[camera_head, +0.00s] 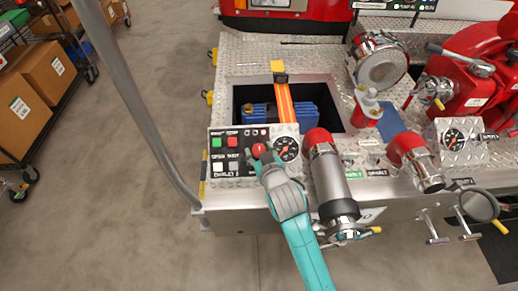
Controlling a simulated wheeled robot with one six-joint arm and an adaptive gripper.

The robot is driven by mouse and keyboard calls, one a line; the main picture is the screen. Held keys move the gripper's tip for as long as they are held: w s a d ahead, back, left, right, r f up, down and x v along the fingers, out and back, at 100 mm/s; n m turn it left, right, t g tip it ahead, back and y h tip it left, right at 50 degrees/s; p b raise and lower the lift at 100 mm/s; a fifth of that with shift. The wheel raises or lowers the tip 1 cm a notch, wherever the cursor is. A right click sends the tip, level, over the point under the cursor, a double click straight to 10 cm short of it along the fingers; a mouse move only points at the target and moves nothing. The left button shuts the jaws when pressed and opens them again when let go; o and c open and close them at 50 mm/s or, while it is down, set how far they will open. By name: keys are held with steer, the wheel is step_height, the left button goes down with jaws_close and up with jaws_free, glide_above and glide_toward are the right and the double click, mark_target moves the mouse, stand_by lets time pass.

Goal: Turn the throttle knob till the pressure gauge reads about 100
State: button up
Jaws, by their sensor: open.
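The red throttle knob (259,150) is on the control panel (217,172) at the front edge of the bumper deck. The round pressure gauge (287,148) has a black face and sits just right of the knob; its reading is too small to make out. My gripper (263,161) is at the near side of the red knob. The fingers are small in the picture and partly hidden by my wrist, so I cannot tell whether they touch the knob.
A steel cylinder with a red collar (331,177) stands close right of my wrist. A second gauge (453,138) is farther right. Behind the panel is an open bay with a blue unit (319,113). A grey pole (139,98) rises at left.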

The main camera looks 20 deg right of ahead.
steer(key=shift+w+f, duration=0.25)
steer(key=shift+w, duration=0.35)
steer(key=c, duration=0.9)
steer(key=shift+n+y, duration=0.8)
steer(key=shift+n, duration=0.4)
